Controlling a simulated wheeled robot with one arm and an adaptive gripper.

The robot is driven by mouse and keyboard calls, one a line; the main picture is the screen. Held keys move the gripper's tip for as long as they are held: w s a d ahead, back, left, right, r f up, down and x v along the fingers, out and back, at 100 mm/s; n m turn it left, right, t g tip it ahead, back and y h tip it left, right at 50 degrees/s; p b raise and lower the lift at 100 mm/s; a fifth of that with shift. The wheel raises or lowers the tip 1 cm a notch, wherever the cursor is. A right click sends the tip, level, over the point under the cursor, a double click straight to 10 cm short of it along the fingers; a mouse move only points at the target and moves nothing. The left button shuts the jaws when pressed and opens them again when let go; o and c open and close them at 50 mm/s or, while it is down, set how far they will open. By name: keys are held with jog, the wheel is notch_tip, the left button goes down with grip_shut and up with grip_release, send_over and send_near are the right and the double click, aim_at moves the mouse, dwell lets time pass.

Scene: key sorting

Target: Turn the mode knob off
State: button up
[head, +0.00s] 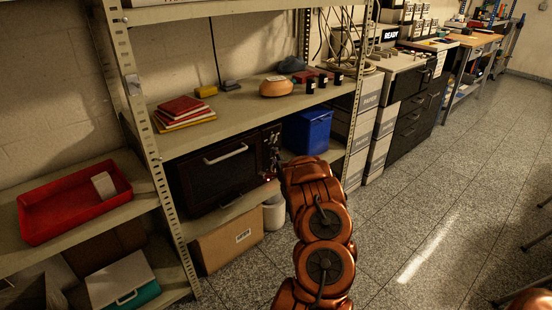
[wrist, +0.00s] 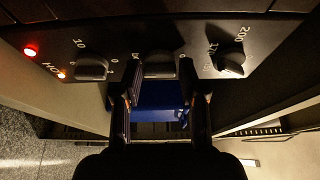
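A dark toaster oven (head: 215,170) stands on the lower shelf in the head view, its control panel (head: 270,148) at its right edge. The wrist view shows three knobs in a row on the panel: a left knob (wrist: 92,68) by "10", a middle knob (wrist: 160,65), and a right knob (wrist: 229,62) by "200". The middle knob's markings are mostly hidden. My gripper (wrist: 159,80) is open, its fingertips on either side of the middle knob with small gaps showing. Contact cannot be told.
Red lamps (wrist: 30,51) glow by "HOT" on the panel. A blue bin (head: 308,132) stands right of the oven, with a shelf post (head: 356,125) beyond. Above are a shelf board (head: 235,108) and small items. A cardboard box (head: 228,240) sits below.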

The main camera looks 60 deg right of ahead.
grip_shut()
